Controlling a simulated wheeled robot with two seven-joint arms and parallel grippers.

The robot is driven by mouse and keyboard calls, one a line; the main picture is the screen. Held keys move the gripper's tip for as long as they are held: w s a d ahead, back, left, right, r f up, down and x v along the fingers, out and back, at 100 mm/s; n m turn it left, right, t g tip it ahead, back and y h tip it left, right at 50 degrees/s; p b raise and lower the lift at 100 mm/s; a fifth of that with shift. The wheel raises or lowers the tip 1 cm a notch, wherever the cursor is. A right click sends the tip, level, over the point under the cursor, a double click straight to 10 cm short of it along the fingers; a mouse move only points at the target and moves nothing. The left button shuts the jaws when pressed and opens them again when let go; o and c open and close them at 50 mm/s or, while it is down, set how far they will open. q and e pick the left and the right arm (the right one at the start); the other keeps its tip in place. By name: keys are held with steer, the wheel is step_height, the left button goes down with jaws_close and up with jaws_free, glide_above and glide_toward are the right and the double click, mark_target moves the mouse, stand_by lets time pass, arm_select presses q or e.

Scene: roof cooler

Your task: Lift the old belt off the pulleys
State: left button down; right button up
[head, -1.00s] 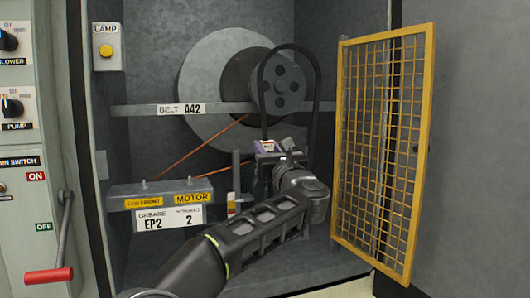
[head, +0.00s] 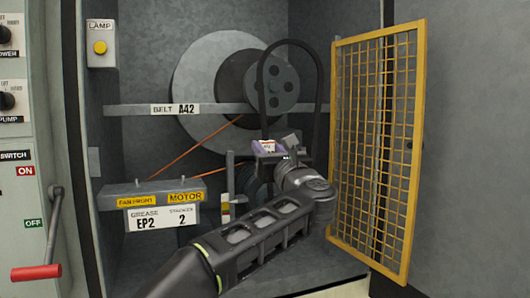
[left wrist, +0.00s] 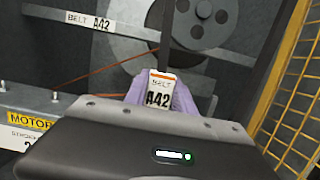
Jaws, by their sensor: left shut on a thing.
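The fingers are largely hidden. My right gripper is not in view.
A grey crossbar (head: 225,109) labelled A42 spans the cabinet. The motor shelf (head: 150,191) is at lower left. A yellow mesh door (head: 380,150) stands open on the right. A red-handled lever (head: 36,271) is at far left.

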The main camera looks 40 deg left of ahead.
arm_select(q)
steer(key=shift+s+d+r+b, duration=0.1)
steer(key=shift+s+d+b, duration=0.55)
steer(key=shift+d, duration=0.35)
steer(key=shift+s+d+r+b, duration=0.1)
steer(key=shift+s+d+b, duration=0.45)
steer(key=shift+s+d, duration=0.35)
steer(key=shift+w+d, duration=0.1)
steer(key=shift+d, duration=0.05)
